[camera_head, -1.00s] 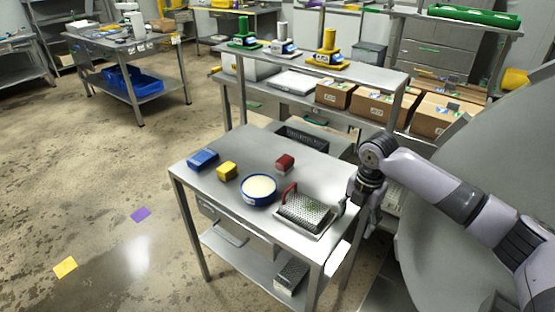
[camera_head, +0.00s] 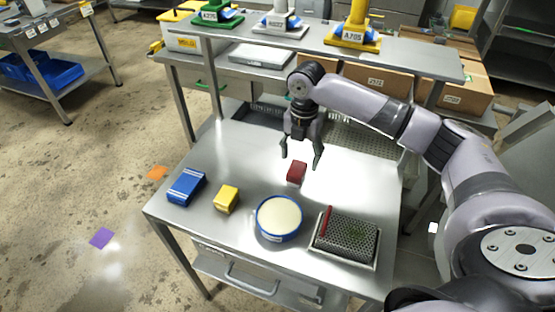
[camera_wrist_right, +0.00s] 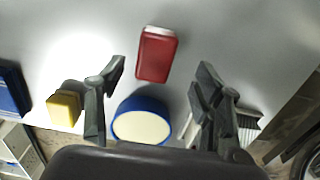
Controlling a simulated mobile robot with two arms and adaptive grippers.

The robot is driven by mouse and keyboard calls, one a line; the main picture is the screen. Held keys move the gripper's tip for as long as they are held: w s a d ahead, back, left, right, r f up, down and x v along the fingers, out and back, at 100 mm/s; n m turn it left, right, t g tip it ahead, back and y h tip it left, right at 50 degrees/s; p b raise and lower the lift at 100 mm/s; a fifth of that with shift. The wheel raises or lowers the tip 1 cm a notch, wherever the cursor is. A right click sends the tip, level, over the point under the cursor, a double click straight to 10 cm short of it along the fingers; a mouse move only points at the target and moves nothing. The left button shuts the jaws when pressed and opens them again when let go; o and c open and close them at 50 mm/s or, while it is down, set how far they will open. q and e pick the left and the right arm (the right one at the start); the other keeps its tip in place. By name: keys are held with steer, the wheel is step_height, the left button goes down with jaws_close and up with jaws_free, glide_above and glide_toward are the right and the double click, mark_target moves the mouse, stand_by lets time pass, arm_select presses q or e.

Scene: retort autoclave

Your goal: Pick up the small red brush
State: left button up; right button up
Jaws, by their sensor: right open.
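The small red brush (camera_head: 297,172) lies on the steel table, behind the round blue-rimmed tub. In the right wrist view the red brush (camera_wrist_right: 157,54) has a red body with a pale strip along its far end. It lies between the lines of the two fingers, beyond their tips. My right gripper (camera_head: 301,162) is open and empty, pointing down just above and behind the brush. Its spread fingers also show in the right wrist view (camera_wrist_right: 160,80). They do not appear to touch the brush. My left gripper is not in view.
On the steel table (camera_head: 240,150) stand a blue brush-like block (camera_head: 187,187), a yellow block (camera_head: 227,199), the blue-rimmed tub (camera_head: 279,218) and a perforated metal tray with a red handle (camera_head: 346,238). A shelf (camera_head: 400,52) with weighted stands rises behind.

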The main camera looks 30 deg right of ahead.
mark_target(297, 168)
steer(key=shift+w+a+f, duration=0.1)
steer(key=shift+w, duration=0.2)
steer(key=shift+f, duration=0.3)
steer(key=shift+s+f, duration=0.2)
steer(key=shift+f, duration=0.55)
steer(key=f, duration=0.2)
steer(key=f+p, duration=0.1)
steer(key=f, duration=0.1)
steer(key=shift+a+f, duration=0.2)
steer(key=shift+f, duration=0.4)
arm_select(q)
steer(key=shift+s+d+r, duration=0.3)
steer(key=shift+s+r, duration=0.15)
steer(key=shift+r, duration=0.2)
arm_select(e)
steer(key=shift+c, duration=0.2)
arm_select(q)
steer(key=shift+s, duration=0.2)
arm_select(e)
steer(key=c, duration=1.2)
